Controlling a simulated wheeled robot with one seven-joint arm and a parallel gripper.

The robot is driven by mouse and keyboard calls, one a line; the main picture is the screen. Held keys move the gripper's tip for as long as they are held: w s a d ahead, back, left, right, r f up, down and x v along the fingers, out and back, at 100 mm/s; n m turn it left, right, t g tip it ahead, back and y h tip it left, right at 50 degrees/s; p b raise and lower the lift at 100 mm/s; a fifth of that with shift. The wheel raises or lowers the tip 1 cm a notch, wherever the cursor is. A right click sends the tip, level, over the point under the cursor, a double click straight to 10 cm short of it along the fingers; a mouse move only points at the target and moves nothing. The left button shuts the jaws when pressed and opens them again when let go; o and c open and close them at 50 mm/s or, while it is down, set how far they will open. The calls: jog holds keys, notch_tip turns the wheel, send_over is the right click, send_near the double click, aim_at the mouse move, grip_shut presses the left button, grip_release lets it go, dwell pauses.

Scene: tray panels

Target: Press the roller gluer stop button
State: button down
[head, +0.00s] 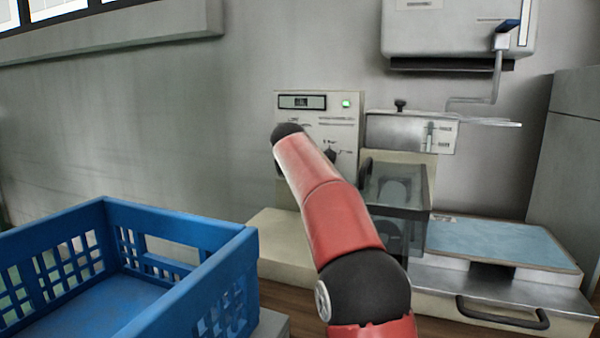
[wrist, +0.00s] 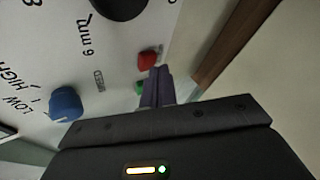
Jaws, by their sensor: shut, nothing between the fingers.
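The machine with a pale control panel (head: 340,131) stands by the wall, partly behind my red arm in the head view. In the wrist view its panel fills the left side. A red button (wrist: 148,58) and a green button (wrist: 140,88) sit close together there. My gripper (wrist: 160,72) is shut and empty. Its fingertips are just right of the red button and overlap the green button's edge in the picture. I cannot tell whether they touch the panel or either button. The gripper is hidden behind my arm in the head view.
A blue knob (wrist: 66,103) and a black knob (wrist: 118,5) are on the same panel. A green lamp (head: 346,103) is lit. A blue crate (head: 190,225) stands at lower left. A tray unit with a light blue top (head: 500,242) is at right.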

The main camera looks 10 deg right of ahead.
jog(key=shift+w+d, duration=0.25)
jog(key=shift+w, duration=0.15)
dwell(0.3)
jog(key=shift+s+a, duration=0.1)
jog(key=shift+s, duration=0.05)
jog(key=shift+s+a+b, duration=0.35)
jog(key=shift+s+b, duration=0.2)
jog(key=shift+s, duration=0.1)
jog(key=s+a+b, duration=0.1)
jog(key=s, duration=0.1)
jog(key=s+a+b, duration=0.1)
jog(key=s+b, duration=0.1)
jog(key=shift+a, duration=0.4)
jog(key=shift+s, duration=0.1)
dwell(0.6)
